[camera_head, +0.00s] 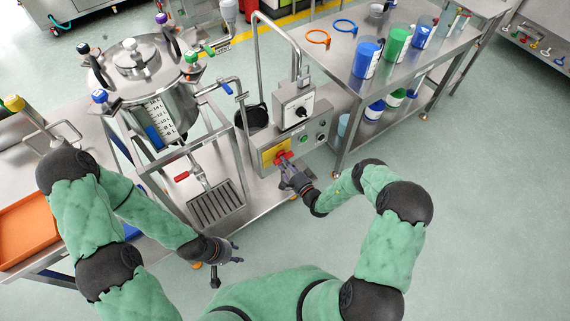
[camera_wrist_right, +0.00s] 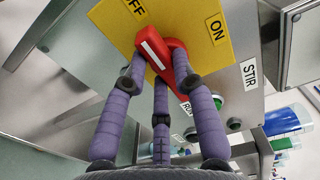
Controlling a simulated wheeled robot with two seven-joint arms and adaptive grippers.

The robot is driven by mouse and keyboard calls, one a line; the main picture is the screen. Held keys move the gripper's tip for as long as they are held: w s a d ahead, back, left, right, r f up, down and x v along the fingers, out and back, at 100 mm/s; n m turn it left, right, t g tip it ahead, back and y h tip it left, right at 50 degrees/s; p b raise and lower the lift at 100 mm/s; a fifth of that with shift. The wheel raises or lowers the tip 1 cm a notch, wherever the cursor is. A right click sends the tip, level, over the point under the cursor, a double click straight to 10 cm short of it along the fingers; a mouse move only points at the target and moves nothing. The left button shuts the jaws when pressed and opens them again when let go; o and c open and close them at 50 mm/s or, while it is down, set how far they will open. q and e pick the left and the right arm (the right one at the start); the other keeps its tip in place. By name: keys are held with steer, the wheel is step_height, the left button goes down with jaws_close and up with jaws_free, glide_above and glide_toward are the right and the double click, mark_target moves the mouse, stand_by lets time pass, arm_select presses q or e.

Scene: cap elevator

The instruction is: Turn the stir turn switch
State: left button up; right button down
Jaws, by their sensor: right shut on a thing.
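The stir turn switch is a red handle with a white stripe (camera_wrist_right: 160,50) on a yellow plate (camera_wrist_right: 112,20) marked OFF and ON, with a STIR label beside it. It also shows in the head view as a red knob (camera_head: 283,157) on the front of the control box. My right gripper (camera_wrist_right: 158,72) is shut on the red handle, its purple fingers on both sides of it. The handle's stripe slants between the OFF and ON labels, its upper end nearer OFF. My left gripper (camera_head: 229,255) is empty, low in front of the frame; its fingers look spread.
A green button (camera_wrist_right: 217,101) sits close beside the switch plate. A grey box with a black knob (camera_head: 298,107) stands above the control box. The steel vessel (camera_head: 145,80) is to the left. A bench with colored containers (camera_head: 397,45) is to the right. Floor at right is clear.

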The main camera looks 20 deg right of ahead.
steer(key=shift+f, duration=0.1)
steer(key=c, duration=1)
jaws_free()
steer(key=v, duration=1.2)
steer(key=shift+a, duration=0.1)
